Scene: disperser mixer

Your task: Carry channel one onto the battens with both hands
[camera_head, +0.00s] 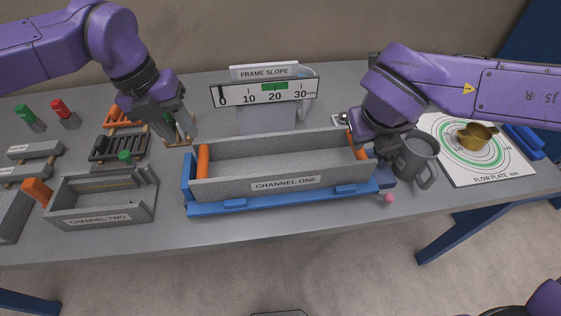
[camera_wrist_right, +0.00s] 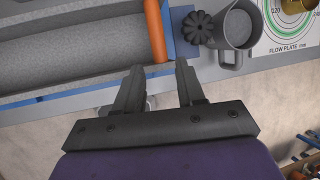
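Channel one (camera_head: 282,184) is a long grey trough with a name label on its front and an orange bar at each end, the left one (camera_head: 202,162) in clear view. It sits on a blue frame (camera_head: 240,205) at the middle of the table. My left gripper (camera_head: 178,138) is open and empty, behind and left of the trough's left end. My right gripper (camera_wrist_right: 161,66) is open at the right end, with the right orange bar (camera_wrist_right: 155,30) just ahead of and between its fingertips. In the head view my right wrist partly hides that end. I cannot tell which pieces are the battens.
A grey mug (camera_head: 415,158) stands close to my right gripper, beside a flow plate (camera_head: 475,150) with a brass cup. A frame slope gauge (camera_head: 264,93) stands behind the trough. Channel two (camera_head: 100,203) and slatted racks (camera_head: 118,147) lie left. A pink ball (camera_head: 389,198) is near the front edge.

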